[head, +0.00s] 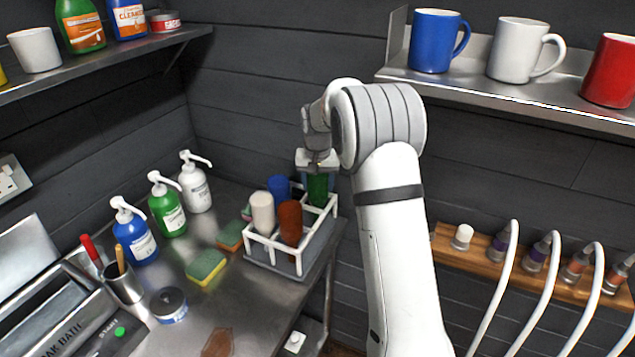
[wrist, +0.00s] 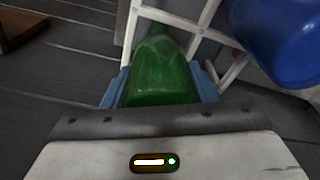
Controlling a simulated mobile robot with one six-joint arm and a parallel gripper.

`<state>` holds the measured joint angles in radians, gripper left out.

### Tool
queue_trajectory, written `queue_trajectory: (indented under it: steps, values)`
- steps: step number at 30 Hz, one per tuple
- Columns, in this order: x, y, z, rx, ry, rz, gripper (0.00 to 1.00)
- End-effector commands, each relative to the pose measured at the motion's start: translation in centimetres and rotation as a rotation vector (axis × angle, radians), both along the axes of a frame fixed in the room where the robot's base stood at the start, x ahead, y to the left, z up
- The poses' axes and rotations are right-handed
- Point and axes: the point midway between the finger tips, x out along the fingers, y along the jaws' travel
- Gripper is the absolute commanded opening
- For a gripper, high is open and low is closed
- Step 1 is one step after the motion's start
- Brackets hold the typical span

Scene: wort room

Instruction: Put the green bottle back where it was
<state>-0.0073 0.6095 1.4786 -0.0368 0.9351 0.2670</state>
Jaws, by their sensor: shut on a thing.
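The green bottle (head: 317,188) is at the back right of the white bottle rack (head: 272,243). My gripper (head: 318,170) points down from above and is shut on this bottle. In the wrist view the green bottle (wrist: 160,72) sits between the two blue fingers of my gripper (wrist: 160,88), with white rack bars close beyond it. It looks to be at the back right compartment; I cannot tell whether its base rests on the rack floor. A blue bottle (head: 279,187), a white bottle (head: 262,213) and a brown bottle (head: 290,222) stand in the rack.
Sponges (head: 207,267) lie left of the rack. Blue, green and white pump bottles (head: 167,205) stand further left. A mug shelf (head: 500,88) hangs at the upper right. A wooden rail with white hoses (head: 530,270) is at the right. The metal worktop ends just right of the rack.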

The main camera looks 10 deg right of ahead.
Motion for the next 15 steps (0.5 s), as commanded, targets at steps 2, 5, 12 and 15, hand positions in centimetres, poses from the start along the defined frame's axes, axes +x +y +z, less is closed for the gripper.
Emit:
queue_trajectory:
  steps: [2,5,12,15]
  values:
    - [-0.01,0.02,-0.3,0.0,0.0,0.0,0.54]
    - [-0.01,0.04,-0.2,0.0,0.0,0.001,0.62]
    - [-0.01,0.07,-0.18,0.0,0.001,0.001,0.75]
    - [-0.01,0.09,-0.18,0.0,0.001,0.001,0.75]
